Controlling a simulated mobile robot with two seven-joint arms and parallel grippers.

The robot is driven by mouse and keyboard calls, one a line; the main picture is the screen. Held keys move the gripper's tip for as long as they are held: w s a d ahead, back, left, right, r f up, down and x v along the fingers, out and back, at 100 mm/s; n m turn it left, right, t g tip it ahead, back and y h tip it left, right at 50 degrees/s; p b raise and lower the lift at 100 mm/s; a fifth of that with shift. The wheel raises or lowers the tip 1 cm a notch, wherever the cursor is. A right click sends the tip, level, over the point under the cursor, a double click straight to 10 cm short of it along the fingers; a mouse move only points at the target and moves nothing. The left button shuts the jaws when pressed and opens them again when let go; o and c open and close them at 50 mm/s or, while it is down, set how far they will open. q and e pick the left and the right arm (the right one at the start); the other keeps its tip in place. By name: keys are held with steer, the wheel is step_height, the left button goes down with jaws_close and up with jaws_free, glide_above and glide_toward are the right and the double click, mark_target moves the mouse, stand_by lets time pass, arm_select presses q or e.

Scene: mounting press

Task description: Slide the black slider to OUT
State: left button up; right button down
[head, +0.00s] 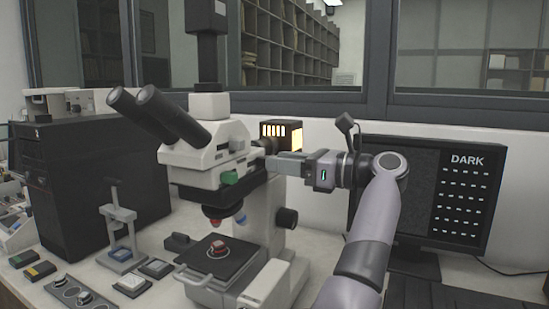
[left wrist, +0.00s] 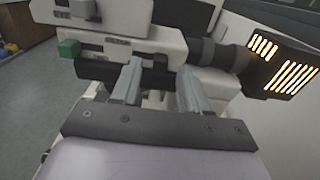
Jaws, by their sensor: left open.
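The white microscope (head: 208,150) stands on the bench, with a green block (head: 229,178) on the side of its head. A dark bar (head: 243,187) runs under the head and may be the black slider; I cannot read any IN or OUT mark. In the left wrist view this dark bar (left wrist: 100,72) lies below the green block (left wrist: 68,48), just beyond my fingertips. My left gripper (head: 274,163) is at the right side of the microscope head. In the left wrist view its two fingers (left wrist: 160,72) are apart with nothing held between them. My right gripper is not in view.
A lamp housing with glowing slots (head: 282,135) is behind my left gripper; it also shows close in the left wrist view (left wrist: 280,68). A monitor reading DARK (head: 462,195) stands at the right.

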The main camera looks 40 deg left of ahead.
mark_target(263, 161)
arm_select(q)
steer(key=x, duration=0.2)
steer(key=shift+s+a, duration=0.1)
steer(key=shift+a, duration=0.25)
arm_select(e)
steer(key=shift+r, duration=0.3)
arm_select(q)
jaws_close()
